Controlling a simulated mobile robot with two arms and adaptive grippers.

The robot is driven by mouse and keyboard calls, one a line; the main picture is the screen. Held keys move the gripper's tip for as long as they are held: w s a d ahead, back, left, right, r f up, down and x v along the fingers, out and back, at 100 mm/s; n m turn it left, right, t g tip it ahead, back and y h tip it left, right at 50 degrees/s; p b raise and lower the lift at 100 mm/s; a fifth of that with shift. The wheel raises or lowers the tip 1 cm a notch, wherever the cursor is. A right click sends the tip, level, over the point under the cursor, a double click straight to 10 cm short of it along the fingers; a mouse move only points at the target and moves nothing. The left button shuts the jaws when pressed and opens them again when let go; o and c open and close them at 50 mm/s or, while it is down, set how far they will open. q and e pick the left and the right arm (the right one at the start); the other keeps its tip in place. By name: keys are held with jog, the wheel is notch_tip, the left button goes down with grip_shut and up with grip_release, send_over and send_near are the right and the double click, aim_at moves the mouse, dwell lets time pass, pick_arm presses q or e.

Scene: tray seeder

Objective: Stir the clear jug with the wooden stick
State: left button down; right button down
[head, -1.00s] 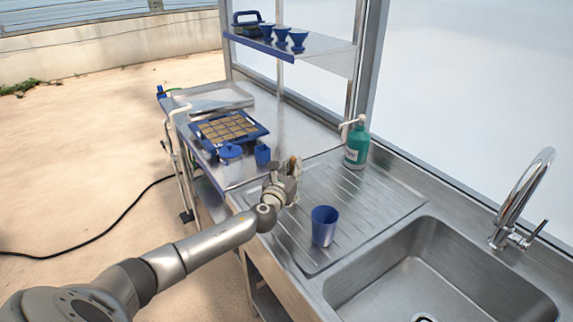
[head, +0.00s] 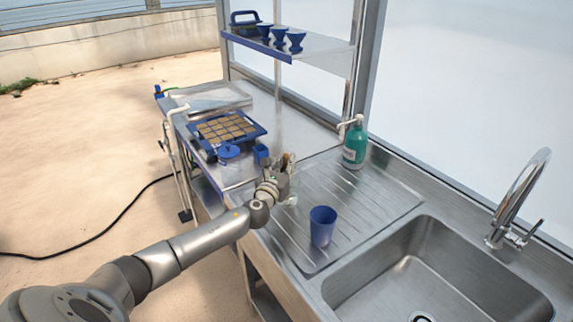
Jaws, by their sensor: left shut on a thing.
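My left gripper (head: 281,180) is at the left end of the draining board, shut on the wooden stick (head: 285,161). Only a short brown piece of the stick shows above the fingers. The clear jug (head: 292,190) shows faintly just right of and behind the gripper. The gripper hides much of it, and its see-through wall is hard to make out. I cannot tell how deep the stick reaches into the jug. My right gripper is not in view.
A blue cup (head: 322,227) stands on the ribbed draining board (head: 365,196), beside the sink (head: 420,262). A green pump bottle (head: 355,148) stands at the back. A blue-framed seed tray (head: 262,128) and a small blue container (head: 261,154) are beyond the gripper.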

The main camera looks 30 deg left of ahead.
pick_arm(q)
jog(key=shift+r+p, duration=4.7)
jog(key=shift+r, duration=0.5)
notch_tip(320, 180, up, 5)
jog(key=p, duration=0.4)
jog(key=shift+p, duration=0.4)
